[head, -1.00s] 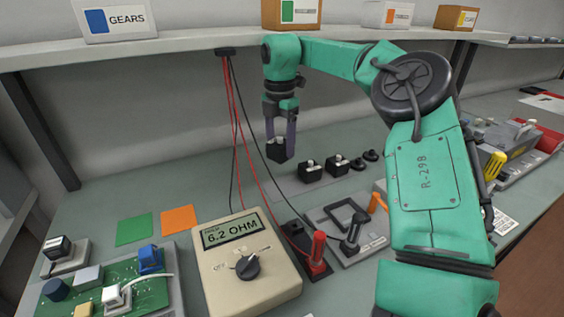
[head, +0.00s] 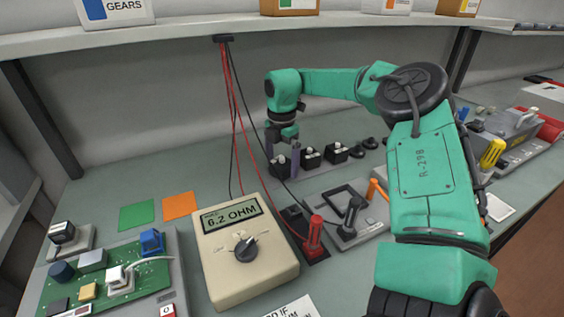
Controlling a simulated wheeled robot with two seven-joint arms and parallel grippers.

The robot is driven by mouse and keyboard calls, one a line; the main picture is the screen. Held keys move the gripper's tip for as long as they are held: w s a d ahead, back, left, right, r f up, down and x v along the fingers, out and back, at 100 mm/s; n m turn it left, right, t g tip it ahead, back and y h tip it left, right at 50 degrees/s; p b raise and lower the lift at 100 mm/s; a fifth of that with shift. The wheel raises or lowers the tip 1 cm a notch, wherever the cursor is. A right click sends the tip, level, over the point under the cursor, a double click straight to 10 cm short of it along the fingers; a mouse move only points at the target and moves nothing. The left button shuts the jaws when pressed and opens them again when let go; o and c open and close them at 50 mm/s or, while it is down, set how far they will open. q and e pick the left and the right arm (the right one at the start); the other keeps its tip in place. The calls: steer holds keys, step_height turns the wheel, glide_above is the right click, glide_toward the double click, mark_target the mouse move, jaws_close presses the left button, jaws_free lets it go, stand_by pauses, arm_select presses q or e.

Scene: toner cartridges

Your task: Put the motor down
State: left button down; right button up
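The motor (head: 280,168) is a small dark block with a pale shaft on top. My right gripper (head: 282,160) points down, with one finger on each side of this motor. The fingers appear shut on it; any thin gap would be too small to make out. Two more motors (head: 310,156) and (head: 337,152) stand just to the right, apart from it. My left gripper is not in view.
A beige meter (head: 222,270) reading 6.2 OHM stands in front, with red and black leads hanging from the shelf (head: 180,38). A green circuit board (head: 150,290) is at front left.

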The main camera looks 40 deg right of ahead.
mark_target(282, 158)
step_height(282, 158, up, 12)
steer(key=shift+r+p, duration=0.15)
steer(key=shift+p, duration=0.2)
stand_by(0.5)
